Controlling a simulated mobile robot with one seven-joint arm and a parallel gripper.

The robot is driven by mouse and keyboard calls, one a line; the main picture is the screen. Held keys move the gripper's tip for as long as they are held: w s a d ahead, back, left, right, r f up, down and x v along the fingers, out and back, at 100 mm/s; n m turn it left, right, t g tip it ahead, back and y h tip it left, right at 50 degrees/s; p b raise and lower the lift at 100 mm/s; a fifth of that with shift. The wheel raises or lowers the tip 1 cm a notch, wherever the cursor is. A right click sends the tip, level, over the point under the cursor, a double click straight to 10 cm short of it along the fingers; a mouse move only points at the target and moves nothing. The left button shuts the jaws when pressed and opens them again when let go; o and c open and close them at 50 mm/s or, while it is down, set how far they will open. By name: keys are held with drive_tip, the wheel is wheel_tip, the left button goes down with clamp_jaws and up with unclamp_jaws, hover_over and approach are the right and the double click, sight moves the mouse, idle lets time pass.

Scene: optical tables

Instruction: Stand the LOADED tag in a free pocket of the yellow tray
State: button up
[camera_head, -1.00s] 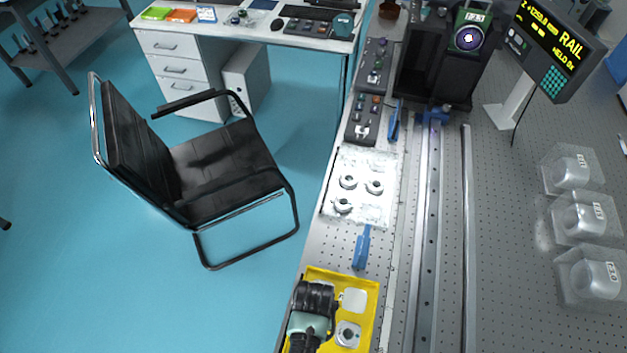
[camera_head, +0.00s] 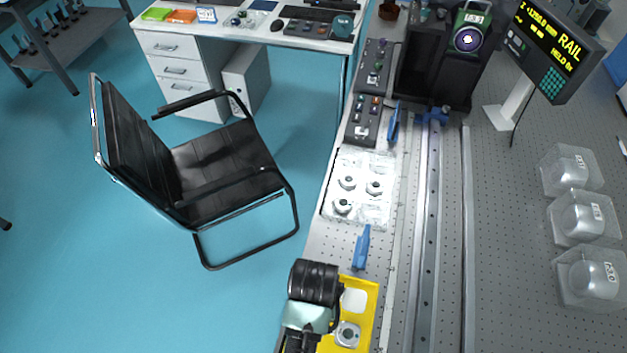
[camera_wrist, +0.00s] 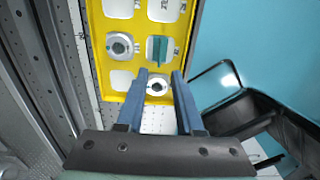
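The yellow tray (camera_wrist: 91,42) is in the wrist view, with two columns of pale pockets. It also shows in the head view (camera_head: 368,312), partly covered by my arm. A small teal tag (camera_wrist: 160,48) stands in a right-column pocket; no lettering on it is readable. My gripper (camera_wrist: 159,76) is over the tray with its two blue fingers apart. Nothing is visibly held between them, and the tag is beyond the fingertips. In the head view the fingers and tag are hidden.
Round ring parts sit in a left pocket (camera_wrist: 120,45) and a near right pocket (camera_wrist: 157,87). Other pockets look empty, including one at near left (camera_wrist: 122,79). A white plate (camera_head: 358,190) with ring parts, a blue tool (camera_head: 362,247) and a rail (camera_head: 430,220) lie close by.

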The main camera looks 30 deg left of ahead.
drive_tip(key=shift+r, duration=0.85)
drive_tip(key=w+a+r+t+y, duration=0.15)
drive_tip(key=w+r+t, duration=0.45)
drive_tip(key=w+r, duration=0.8)
drive_tip(key=w+d+r+m+t, duration=0.15)
drive_tip(key=w+r+t, duration=0.3)
drive_tip(key=r, duration=0.65)
drive_tip(key=w+d+r+t, duration=0.2)
drive_tip(key=w+r+t, duration=0.3)
drive_tip(key=r, duration=0.7)
drive_tip(key=s+d+r+t, duration=0.1)
drive_tip(key=d+r+t, duration=0.1)
drive_tip(key=r, duration=0.6)
drive_tip(key=d+r+t, duration=0.2)
drive_tip(key=r+t, duration=0.1)
drive_tip(key=r, duration=0.4)
drive_tip(key=s+d+r+m+t, duration=0.1)
drive_tip(key=s+r+t, duration=0.2)
drive_tip(key=r, duration=0.6)
drive_tip(key=s+d+r+t+h, duration=0.1)
drive_tip(key=s+r+t, duration=0.3)
drive_tip(key=s+r, duration=0.4)
drive_tip(key=shift+s+d+r+m, duration=0.35)
drive_tip(key=shift+d+r, duration=0.2)
drive_tip(key=shift+d, duration=0.25)
